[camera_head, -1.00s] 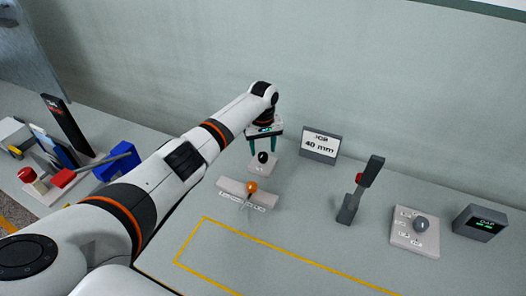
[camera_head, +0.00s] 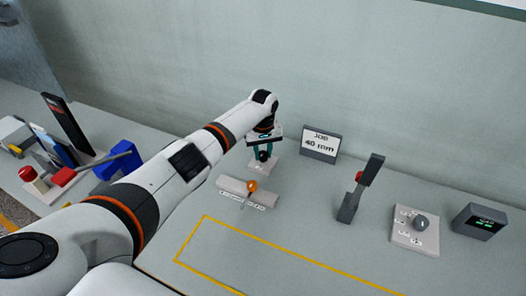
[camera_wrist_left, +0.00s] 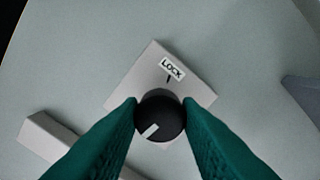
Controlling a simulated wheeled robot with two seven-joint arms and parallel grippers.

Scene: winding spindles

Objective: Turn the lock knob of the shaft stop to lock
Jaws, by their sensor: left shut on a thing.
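The lock knob (camera_wrist_left: 161,117) is black and round with a white pointer mark, on a pale square plate (camera_wrist_left: 190,92). In the left wrist view a LOCK label (camera_wrist_left: 171,69) with a short dark tick is at the plate's far side. The white mark points down and left, away from that tick. My left gripper (camera_wrist_left: 160,116) is shut on the knob, one green finger on each side. In the head view the knob (camera_head: 263,156) shows below my left gripper (camera_head: 264,150). My right gripper is not in view.
A pale block with an orange ball-ended lever (camera_head: 252,186) stands in front of the knob. A JOB 40 mm sign (camera_head: 320,144) is behind right. A red-marked lever (camera_head: 362,188), a dial plate (camera_head: 415,232) and a display (camera_head: 480,222) stand further right.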

